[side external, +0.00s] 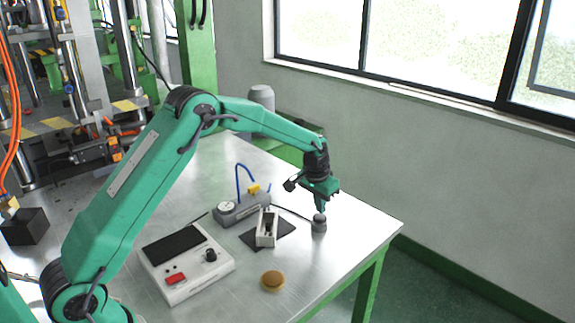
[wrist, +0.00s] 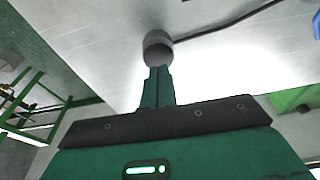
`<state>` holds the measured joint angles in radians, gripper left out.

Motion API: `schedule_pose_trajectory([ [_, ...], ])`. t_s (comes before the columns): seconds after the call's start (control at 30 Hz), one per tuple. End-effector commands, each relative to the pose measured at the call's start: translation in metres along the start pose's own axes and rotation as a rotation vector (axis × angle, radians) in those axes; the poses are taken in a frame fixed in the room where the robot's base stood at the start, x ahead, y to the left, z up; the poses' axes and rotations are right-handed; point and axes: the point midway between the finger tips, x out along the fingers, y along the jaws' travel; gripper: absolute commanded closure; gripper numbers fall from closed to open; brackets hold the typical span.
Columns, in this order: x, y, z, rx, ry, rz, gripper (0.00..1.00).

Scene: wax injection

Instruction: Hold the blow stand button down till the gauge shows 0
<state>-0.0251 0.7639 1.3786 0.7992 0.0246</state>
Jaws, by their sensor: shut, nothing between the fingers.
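The blow stand button looks to be the small grey cylinder (side external: 319,226) near the table's right edge, joined by a dark cable to the grey blow stand (side external: 255,206). A round gauge (side external: 227,207) sits on the stand's left end; its reading is too small to tell. My gripper (side external: 320,210) points down with its fingers shut and empty, its tips at the top of the button. In the wrist view the shut fingertips (wrist: 158,70) meet the button's dark top, and its grey body (wrist: 157,38) shows beyond. I cannot tell whether the button is pressed down.
A white holder (side external: 266,230) stands on a dark mat (side external: 246,239) left of the button. A white control box (side external: 190,279) with a red switch and black knob lies further left. A tan disc (side external: 272,281) is near the front edge. Bare table surrounds the button.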

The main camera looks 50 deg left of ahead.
Motion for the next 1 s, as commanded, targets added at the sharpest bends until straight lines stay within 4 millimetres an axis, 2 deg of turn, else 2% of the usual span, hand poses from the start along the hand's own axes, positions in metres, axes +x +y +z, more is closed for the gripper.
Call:
schedule_pose_trajectory([
  [0.37, 0.002, 0.0, 0.0, 0.0, 0.0, 0.0, 1.0],
  [1.0, 0.017, 0.0, 0.004, 0.0, -0.001, 0.0, 1.0],
])
